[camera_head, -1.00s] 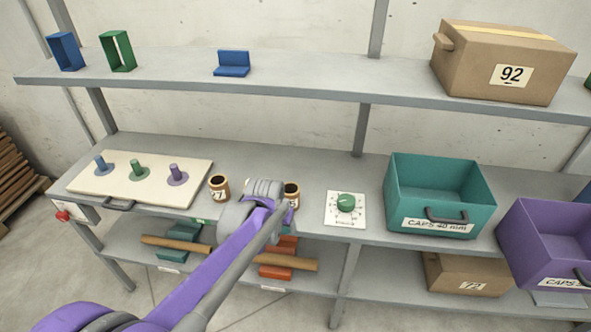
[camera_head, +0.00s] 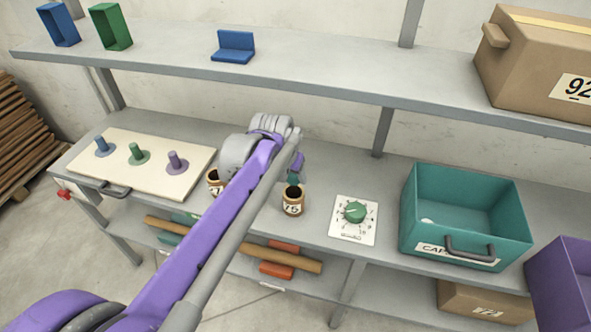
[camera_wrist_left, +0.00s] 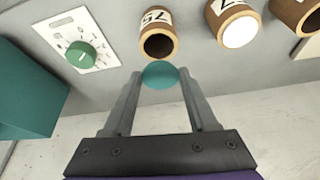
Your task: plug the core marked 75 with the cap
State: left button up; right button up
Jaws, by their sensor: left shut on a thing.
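The core marked 75 (camera_head: 292,205) is a short brown tube standing upright on the middle shelf, its dark mouth upward. It also shows in the wrist view (camera_wrist_left: 156,22). My left gripper (camera_head: 297,165) is shut on a teal cap (camera_wrist_left: 160,75), with the fingers on either side of it. In the head view the cap (camera_head: 293,178) is just above the core's mouth. In the wrist view it sits just short of the open mouth; whether they touch I cannot tell. My right gripper is not in view.
Another core (camera_head: 214,181) stands left, partly behind my arm. In the wrist view, a core with a white end (camera_wrist_left: 238,32) and a third core (camera_wrist_left: 297,14) stand alongside. A green dial (camera_head: 355,211) and teal caps bin (camera_head: 465,245) are to the right. An upper shelf (camera_head: 330,85) runs behind.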

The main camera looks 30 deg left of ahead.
aim_at(290, 184)
pick_arm(q)
jog(key=shift+s+f, duration=0.15)
jog(key=shift+s, duration=0.05)
jog(key=shift+f, duration=0.2)
jog(key=shift+w+f+b, duration=0.1)
jog(key=shift+f+b, duration=0.35)
jog(key=shift+b, duration=0.15)
jog(key=shift+f+b, duration=0.7)
jog(key=shift+f, duration=0.1)
jog(key=shift+f+b, duration=0.3)
jog(key=shift+f, duration=0.3)
jog(key=o, duration=1.4)
jog(key=shift+c, duration=0.2)
